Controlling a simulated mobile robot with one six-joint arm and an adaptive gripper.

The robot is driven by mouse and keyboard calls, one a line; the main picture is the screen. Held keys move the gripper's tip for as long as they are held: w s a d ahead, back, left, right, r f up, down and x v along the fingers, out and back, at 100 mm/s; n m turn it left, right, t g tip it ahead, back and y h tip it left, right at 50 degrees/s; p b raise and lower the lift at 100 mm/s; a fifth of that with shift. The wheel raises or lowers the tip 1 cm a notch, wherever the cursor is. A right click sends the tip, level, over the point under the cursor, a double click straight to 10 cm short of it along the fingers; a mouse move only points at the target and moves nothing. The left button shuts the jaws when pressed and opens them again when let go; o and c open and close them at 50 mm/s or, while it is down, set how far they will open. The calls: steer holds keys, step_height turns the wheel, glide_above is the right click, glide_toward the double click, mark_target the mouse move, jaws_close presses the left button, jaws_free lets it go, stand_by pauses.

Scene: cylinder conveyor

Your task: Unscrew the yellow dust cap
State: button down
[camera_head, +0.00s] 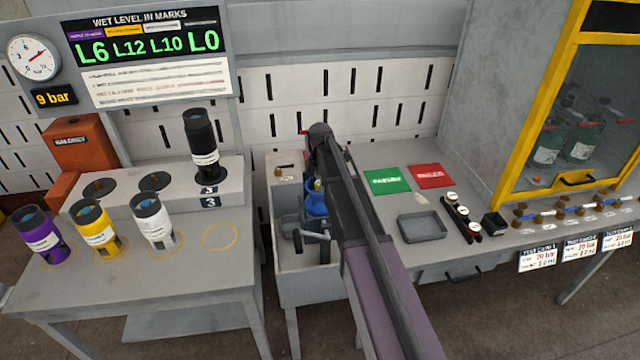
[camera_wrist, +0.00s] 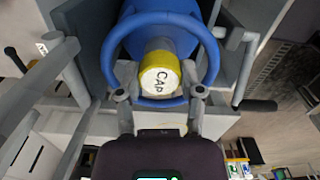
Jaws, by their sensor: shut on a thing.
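The yellow dust cap (camera_wrist: 158,75) shows in the wrist view with a white face lettered "CAP". It sits on the end of a blue cylinder (camera_wrist: 170,20), inside a blue ring guard (camera_wrist: 205,75). My gripper (camera_wrist: 160,94) has one finger on each side of the cap and is shut on it. The exact contact at the fingertips is hard to see. In the head view the blue cylinder (camera_head: 316,205) is in a grey stand between the benches. My arm hides my gripper and most of the cap there.
A grey clamp with a black-ended handle (camera_wrist: 255,105) is beside the ring. The left bench (camera_head: 150,285) carries purple, yellow, white and black cups. The right bench holds a green card (camera_head: 387,180), a red card (camera_head: 432,176) and a grey tray (camera_head: 421,226). A yellow-framed cabinet stands behind.

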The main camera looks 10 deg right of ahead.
steer(key=shift+n, duration=0.6)
steer(key=shift+n, duration=3)
steer(key=shift+c, duration=1.5)
jaws_free()
steer(key=shift+r, duration=0.15)
steer(key=shift+r+p, duration=1.15)
steer(key=shift+p, duration=0.15)
steer(key=shift+m, duration=3)
